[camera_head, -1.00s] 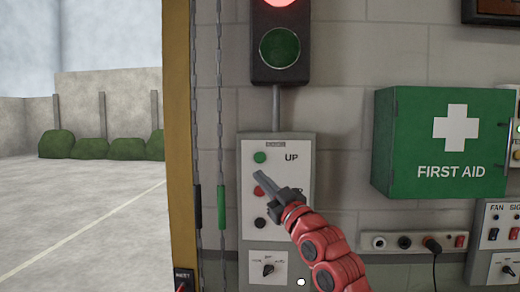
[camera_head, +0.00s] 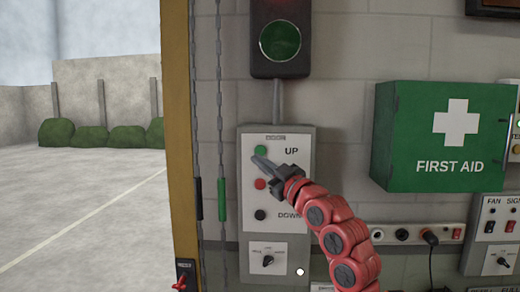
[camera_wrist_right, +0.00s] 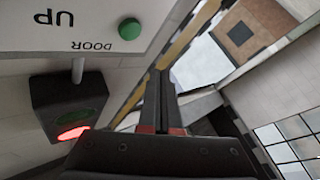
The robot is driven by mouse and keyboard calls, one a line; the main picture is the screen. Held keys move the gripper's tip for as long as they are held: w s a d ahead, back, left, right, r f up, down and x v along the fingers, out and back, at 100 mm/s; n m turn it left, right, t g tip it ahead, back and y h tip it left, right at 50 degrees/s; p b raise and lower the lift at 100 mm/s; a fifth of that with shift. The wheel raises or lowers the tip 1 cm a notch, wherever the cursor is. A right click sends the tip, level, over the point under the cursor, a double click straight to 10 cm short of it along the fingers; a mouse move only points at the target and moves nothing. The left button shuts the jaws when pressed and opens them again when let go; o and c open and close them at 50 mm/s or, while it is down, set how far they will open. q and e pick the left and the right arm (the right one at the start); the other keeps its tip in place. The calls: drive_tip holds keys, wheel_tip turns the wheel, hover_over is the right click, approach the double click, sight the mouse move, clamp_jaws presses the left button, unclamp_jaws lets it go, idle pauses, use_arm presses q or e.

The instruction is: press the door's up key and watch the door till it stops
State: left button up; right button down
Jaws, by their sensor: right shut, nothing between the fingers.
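The door control panel (camera_head: 301,184) is on the wall, with a green key (camera_head: 260,150) beside the word UP, a red key (camera_head: 260,184) below it and a black key (camera_head: 260,214) by DOWN. My right gripper (camera_head: 256,161) is shut and empty, its tips just below the green key in the head view. In the right wrist view the green key (camera_wrist_right: 129,29) stands apart from the shut fingers (camera_wrist_right: 159,76), so no contact shows there. The doorway at left is open to a yard; the door itself is not clearly seen. My left gripper is not in view.
A signal box (camera_head: 256,40) hangs above the panel; its red lamp (camera_wrist_right: 72,133) glows in the wrist view. Two chains (camera_head: 221,100) hang left of the panel. A green first aid box (camera_head: 440,140) juts out at right, above a socket strip (camera_head: 383,231).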

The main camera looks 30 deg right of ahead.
sight(260, 151)
drive_tip(key=shift+w+d+b, duration=0.35)
drive_tip(key=shift+w+d, duration=0.1)
drive_tip(key=shift+w, duration=0.35)
drive_tip(key=shift+w+d+b, duration=0.35)
drive_tip(key=shift+w+d, duration=0.15)
drive_tip(key=shift+w, duration=0.25)
drive_tip(key=shift+w+d+b, duration=0.35)
drive_tip(key=shift+w+d, duration=0.1)
drive_tip(key=shift+w, duration=0.35)
drive_tip(key=shift+w+d+b, duration=0.25)
drive_tip(key=shift+w+b, duration=0.1)
drive_tip(key=shift+b, duration=0.4)
